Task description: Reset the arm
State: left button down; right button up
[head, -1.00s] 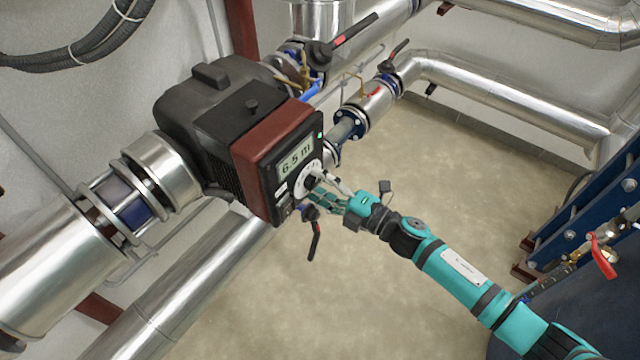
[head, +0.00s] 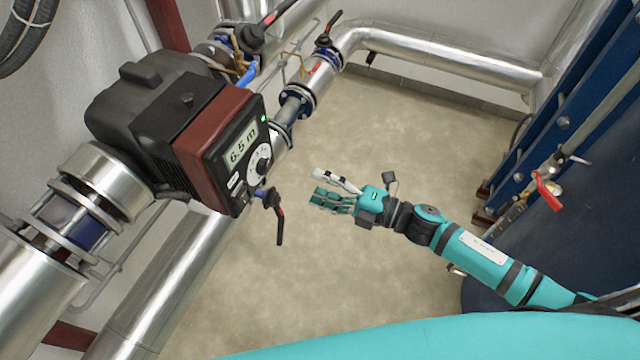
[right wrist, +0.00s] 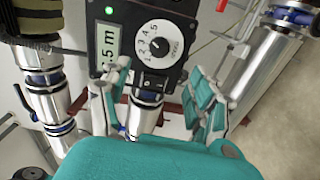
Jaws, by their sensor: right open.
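My right gripper (head: 333,192) is open and empty. In the head view it is in free air to the right of the pump's control box, with a clear gap between them. In the right wrist view its fingers (right wrist: 160,105) are spread, with the pump panel (right wrist: 140,45) beyond them. The pump (head: 190,130) has a dark body and a red-brown housing. Its display (head: 243,146) reads 6.5 m, and a numbered dial (head: 260,165) sits below it. The dial (right wrist: 157,46) also shows in the right wrist view. My left gripper is not in view.
A black-handled valve (head: 275,205) hangs just below the pump panel. Silver pipes run at the left and along the back wall. A blue plate exchanger (head: 590,110) with a red-handled valve (head: 547,190) stands at the right. The floor (head: 400,130) between is clear.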

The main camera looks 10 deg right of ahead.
jog(key=d+f+m+t+h, duration=0.1)
jog(key=d+f+m+h, duration=0.5)
jog(key=f, duration=0.5)
jog(key=d+f+m+h, duration=0.4)
jog(key=d+f+m, duration=0.25)
jog(key=f, duration=0.55)
jog(key=s+d+f+m+g+h, duration=0.25)
jog(key=s+f+m, duration=0.35)
jog(key=f, duration=0.4)
jog(key=s+f+m+g, duration=0.2)
jog(key=s+f, duration=0.3)
jog(key=s, duration=0.6)
jog(key=s+a+f+m+g+h, duration=0.1)
jog(key=s+f+m+g, duration=0.2)
jog(key=s, duration=0.7)
jog(key=s+f+m+g+h, duration=0.1)
jog(key=s+f+m+g, duration=0.1)
jog(key=s+f, duration=0.5)
jog(key=s+g, duration=0.1)
jog(key=s, duration=0.3)
jog(key=shift+s+a+f, duration=0.15)
jog(key=shift+s+f, duration=0.15)
jog(key=shift+f, duration=0.1)
